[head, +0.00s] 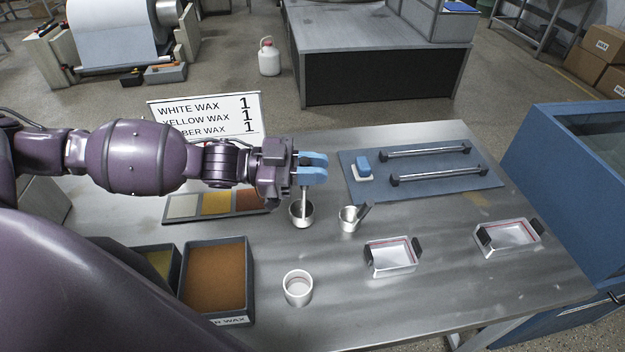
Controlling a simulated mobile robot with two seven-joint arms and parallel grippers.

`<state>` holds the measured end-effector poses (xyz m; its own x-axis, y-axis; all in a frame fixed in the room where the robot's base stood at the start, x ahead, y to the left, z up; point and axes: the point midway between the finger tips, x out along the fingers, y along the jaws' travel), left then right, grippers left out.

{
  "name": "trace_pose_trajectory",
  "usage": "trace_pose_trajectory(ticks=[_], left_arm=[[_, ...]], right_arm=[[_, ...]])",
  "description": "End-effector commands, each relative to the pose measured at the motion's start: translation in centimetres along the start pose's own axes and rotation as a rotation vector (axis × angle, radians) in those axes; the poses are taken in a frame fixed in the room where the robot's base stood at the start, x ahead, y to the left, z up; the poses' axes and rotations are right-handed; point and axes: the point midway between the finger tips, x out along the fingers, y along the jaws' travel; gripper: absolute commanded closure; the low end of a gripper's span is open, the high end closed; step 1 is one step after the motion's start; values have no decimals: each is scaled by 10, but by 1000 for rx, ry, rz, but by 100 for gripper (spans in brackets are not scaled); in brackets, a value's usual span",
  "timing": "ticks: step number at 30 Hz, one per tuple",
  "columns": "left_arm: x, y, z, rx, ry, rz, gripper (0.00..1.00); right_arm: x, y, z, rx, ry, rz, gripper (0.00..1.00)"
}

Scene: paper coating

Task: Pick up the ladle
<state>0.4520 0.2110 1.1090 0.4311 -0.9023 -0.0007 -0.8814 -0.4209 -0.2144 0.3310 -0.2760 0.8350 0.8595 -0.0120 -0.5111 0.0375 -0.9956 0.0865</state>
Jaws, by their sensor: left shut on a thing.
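The ladle (301,215) is a small metal cup with a thin upright handle, over the middle of the steel table. My left gripper (315,168) comes in from the left above it. Its blue fingers are shut on the upper part of the handle. I cannot tell whether the cup touches the table. My right gripper is not in view.
A metal cup with a slanted dark handle (349,220) stands close to the right of the ladle. A white cup (298,289) stands nearer. Two metal trays (391,268) (507,253) are to the right. A blue mat (430,188) with two bars lies behind. A wax sign (250,128) stands at the back.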

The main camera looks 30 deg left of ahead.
Motion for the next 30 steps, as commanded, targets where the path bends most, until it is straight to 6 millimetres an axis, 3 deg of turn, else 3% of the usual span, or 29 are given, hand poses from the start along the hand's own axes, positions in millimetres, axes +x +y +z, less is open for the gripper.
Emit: trace_pose_trajectory(ticks=[18, 24, 30], left_arm=[[0, -31, -144, 5, 1, 1, 100], [0, -37, -170, 3, 1, 0, 100], [0, -39, -179, 1, 1, 0, 100]], right_arm=[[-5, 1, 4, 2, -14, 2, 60], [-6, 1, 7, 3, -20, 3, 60], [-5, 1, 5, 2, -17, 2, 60]])
